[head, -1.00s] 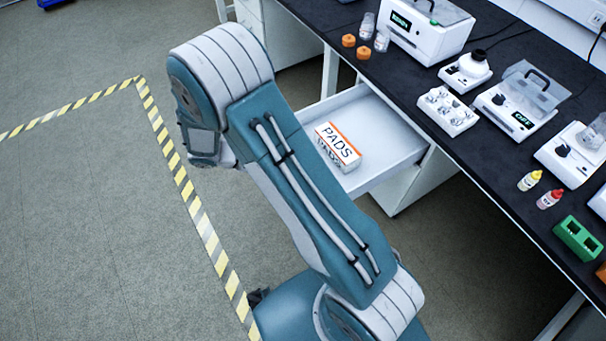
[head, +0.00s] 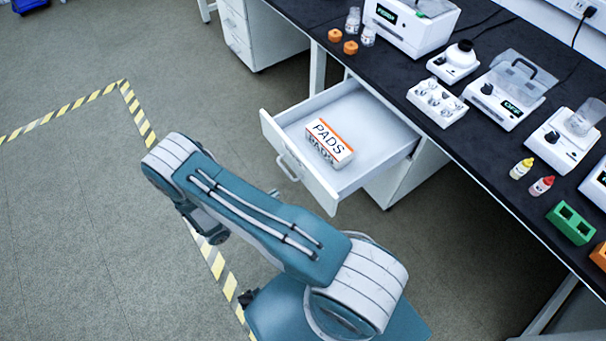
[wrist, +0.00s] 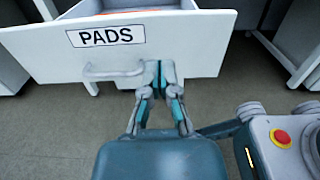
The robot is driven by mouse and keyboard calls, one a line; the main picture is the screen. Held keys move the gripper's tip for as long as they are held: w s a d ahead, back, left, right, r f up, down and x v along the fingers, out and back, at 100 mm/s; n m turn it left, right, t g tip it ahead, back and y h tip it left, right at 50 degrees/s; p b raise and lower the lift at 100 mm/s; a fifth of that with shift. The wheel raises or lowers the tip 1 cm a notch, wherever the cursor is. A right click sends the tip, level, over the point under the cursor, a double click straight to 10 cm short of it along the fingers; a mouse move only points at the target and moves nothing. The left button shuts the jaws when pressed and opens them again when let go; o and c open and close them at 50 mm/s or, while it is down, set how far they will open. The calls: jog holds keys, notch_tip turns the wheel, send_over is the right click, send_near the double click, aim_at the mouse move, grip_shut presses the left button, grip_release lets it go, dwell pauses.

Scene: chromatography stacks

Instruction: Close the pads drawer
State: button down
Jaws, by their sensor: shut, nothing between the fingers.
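The pads drawer (head: 290,165) is pulled out from under the bench, with a white front and a bar handle (head: 289,169). A box labelled PADS (head: 329,142) lies inside it. In the wrist view the drawer front (wrist: 190,45) bears a PADS label and the handle (wrist: 113,72) is to the left of my gripper (wrist: 160,68). My gripper's fingers are together and empty, in front of the lower part of the drawer front, right of the handle. Whether they touch the front is unclear.
The dark bench top (head: 400,110) holds several instruments, bottles and a green rack (head: 571,223). Another white drawer unit (head: 240,35) stands at the far left of the bench. The floor (head: 70,210) in front is open, with yellow-striped tape (head: 140,115).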

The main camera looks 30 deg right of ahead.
aim_at(310, 171)
jog(key=d, duration=1.1)
jog(key=shift+w+d, duration=0.2)
jog(key=shift+d, duration=0.2)
jog(key=shift+d, duration=0.1)
